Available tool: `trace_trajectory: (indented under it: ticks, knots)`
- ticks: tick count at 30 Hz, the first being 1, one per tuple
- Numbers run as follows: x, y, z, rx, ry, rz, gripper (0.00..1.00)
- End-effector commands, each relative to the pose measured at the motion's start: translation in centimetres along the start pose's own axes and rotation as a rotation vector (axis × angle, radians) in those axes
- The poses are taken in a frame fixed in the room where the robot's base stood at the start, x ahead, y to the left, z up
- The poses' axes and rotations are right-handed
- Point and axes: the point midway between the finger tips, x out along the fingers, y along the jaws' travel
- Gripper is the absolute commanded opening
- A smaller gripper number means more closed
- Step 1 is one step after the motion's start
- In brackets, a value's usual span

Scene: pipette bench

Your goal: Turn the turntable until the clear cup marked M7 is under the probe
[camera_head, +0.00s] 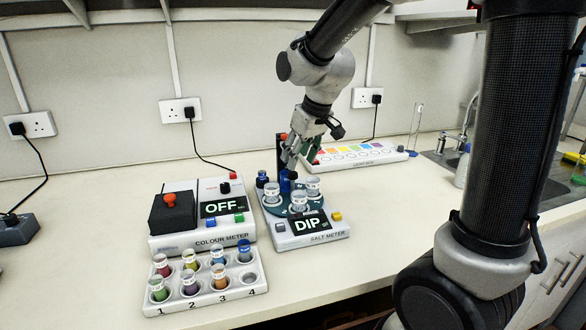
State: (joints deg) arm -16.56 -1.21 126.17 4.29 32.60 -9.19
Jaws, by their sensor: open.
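The turntable (285,212) is a dark disc on the salt meter (318,238), whose display reads DIP. Clear cups stand on it: one at the left (271,193), one at the front (299,201) and one at the right (313,187). Their labels are too small to read, so I cannot tell which is M7. A dark upright post with a blue part (284,182) stands behind the cups; I cannot make out the probe tip or which cup is under it. My gripper (298,160) is open, pointing down just above and behind the turntable, beside the post. Its fingertips partly overlap the post area.
The colour meter (205,236), reading OFF, stands left of the salt meter. In front of it is a white rack (232,288) with several coloured vials. A light box (352,162) with coloured spots lies behind right.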

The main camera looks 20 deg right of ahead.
Motion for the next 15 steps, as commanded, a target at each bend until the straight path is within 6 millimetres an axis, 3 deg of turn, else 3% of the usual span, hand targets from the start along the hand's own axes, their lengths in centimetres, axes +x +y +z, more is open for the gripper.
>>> trace_trajectory:
  ticks: [7,15]
  knots:
    - [4.2,0.0,0.2,0.000,-0.005,0.000,0.47]
    - [5.8,0.0,0.1,0.001,-0.002,0.000,0.47]
